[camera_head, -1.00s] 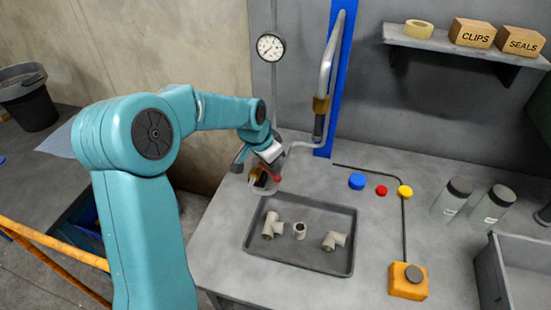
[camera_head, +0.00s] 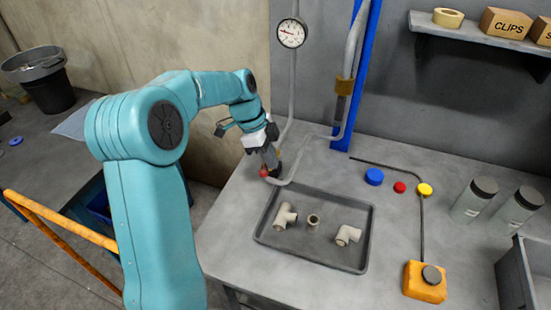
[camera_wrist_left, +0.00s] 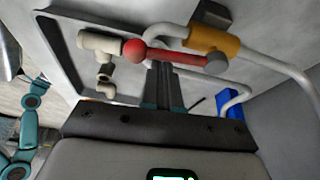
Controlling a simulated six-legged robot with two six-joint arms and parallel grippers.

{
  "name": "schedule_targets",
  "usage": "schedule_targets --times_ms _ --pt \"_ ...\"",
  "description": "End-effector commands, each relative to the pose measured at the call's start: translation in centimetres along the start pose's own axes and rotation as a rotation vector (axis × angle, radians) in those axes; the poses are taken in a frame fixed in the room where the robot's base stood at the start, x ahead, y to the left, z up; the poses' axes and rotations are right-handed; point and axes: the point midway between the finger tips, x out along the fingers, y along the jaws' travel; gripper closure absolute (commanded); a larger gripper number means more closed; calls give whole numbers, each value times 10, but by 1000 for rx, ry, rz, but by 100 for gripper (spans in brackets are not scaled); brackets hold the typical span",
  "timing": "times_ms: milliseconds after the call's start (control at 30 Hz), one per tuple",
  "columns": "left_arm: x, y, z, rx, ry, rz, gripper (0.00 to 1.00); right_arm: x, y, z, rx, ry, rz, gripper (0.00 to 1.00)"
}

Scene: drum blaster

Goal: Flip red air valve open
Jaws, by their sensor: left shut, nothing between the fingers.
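The red air valve lever (camera_wrist_left: 175,56) shows in the left wrist view, with a red ball knob (camera_wrist_left: 134,49) at its left end and a grey pivot at its right end. It lies across the view beside a brass valve body (camera_wrist_left: 214,41) on a grey pipe. My left gripper (camera_wrist_left: 160,68) is shut and empty, its fingertips at the lever's middle; I cannot tell if they touch. In the head view my left gripper (camera_head: 271,164) is at the table's back left, right by the red knob (camera_head: 264,172); it hides most of the valve. My right gripper is out of view.
A grey tray (camera_head: 262,229) with several pipe fittings lies just in front of the valve. A pressure gauge (camera_head: 291,33) and pipes stand behind. Blue, red and yellow buttons and an orange box (camera_head: 424,284) lie to the right.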

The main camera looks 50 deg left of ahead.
Motion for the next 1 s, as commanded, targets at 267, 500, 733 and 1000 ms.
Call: schedule_targets --times_ms 267,500,733,1000 --pt "-2 1 7 19 -2 6 100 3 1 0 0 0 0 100" --pt "-3 1 9 18 -2 6 100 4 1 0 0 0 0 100" --pt "-4 1 9 17 -4 5 100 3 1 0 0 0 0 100" --pt "-4 1 7 18 -5 4 100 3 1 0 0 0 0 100"
